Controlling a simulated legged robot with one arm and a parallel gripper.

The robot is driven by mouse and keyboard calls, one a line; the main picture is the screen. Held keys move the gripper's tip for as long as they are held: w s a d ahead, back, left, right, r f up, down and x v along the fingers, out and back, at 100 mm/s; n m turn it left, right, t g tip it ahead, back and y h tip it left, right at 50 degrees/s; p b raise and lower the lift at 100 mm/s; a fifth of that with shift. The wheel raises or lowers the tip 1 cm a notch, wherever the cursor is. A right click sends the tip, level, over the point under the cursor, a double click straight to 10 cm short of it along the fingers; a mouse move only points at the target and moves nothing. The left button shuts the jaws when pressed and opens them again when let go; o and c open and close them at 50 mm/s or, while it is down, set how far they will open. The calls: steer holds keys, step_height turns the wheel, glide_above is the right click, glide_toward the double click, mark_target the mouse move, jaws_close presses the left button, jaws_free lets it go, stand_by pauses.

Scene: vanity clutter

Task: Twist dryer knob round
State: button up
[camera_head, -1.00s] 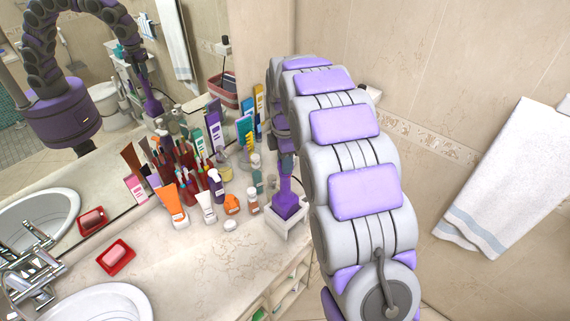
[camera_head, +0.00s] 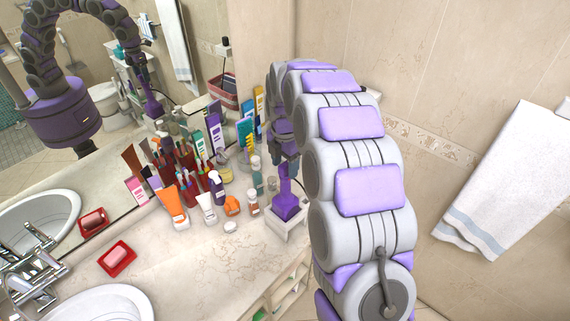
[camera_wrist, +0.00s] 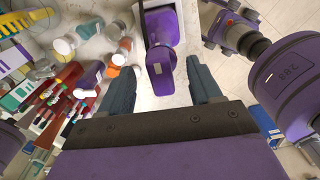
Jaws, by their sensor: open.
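A purple upright piece, which I take to be the dryer knob (camera_wrist: 160,62), rises from a square purple base (camera_wrist: 163,24). It also shows in the head view (camera_head: 286,172). The base sits on a small white stand (camera_head: 287,224) at the right end of the counter. My gripper (camera_wrist: 162,76) is open, and its two dark fingers lie apart on either side of the purple piece's near end. I cannot tell whether they touch it. In the head view my gripper (camera_head: 284,158) is just above the purple piece, partly hidden by my arm.
Several bottles and tubes, among them an orange tube (camera_head: 172,206) and a white tube (camera_head: 206,206), crowd the counter left of the stand. A red soap dish (camera_head: 117,258) lies near the sink (camera_head: 100,302). The front counter (camera_head: 190,265) is clear. A mirror stands behind.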

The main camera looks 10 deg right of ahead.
steer(key=shift+o, duration=0.2)
steer(key=shift+r, duration=0.1)
steer(key=shift+r+p, duration=1.35)
steer(key=shift+r, duration=2.1)
